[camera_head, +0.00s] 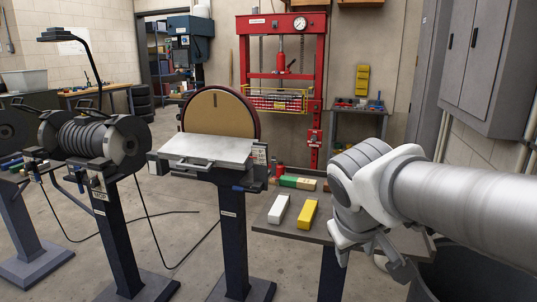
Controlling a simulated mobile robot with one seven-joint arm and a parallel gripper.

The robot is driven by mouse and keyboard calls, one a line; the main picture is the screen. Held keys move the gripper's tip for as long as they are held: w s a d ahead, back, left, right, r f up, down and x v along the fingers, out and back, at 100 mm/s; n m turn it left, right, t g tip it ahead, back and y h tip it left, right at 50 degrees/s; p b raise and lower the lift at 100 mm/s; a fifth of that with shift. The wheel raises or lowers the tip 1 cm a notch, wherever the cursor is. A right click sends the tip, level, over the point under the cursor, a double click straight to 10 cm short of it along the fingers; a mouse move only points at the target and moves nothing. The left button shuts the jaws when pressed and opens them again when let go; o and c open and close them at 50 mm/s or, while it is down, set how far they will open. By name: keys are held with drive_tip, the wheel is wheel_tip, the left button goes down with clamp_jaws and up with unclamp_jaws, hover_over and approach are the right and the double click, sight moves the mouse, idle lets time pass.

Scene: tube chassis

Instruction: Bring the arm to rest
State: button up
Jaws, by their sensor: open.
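My arm (468,200) reaches in from the right edge of the head view, a grey tube ending in a white and grey wrist. My gripper (371,256) hangs below the wrist, pointing down over the right part of a small grey table (275,242). It is open, and I see nothing held between its fingers. A white block (279,209) and a yellow block (307,214) lie on the table to the left of my gripper, apart from it. The wrist hides part of the table's right side.
Behind these blocks lie a green block (288,181) and a tan one (306,184). A disc sander (219,112) and a bench grinder (95,140) stand on pedestals to the left. A red press (318,100) stands behind. A dark bin (480,275) is below my arm.

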drive_tip(key=s+f+m+y, duration=0.3)
drive_tip(key=s, duration=0.9)
wheel_tip(320, 180, up, 22)
drive_tip(key=p, duration=2.2)
drive_tip(key=shift+a, duration=0.45)
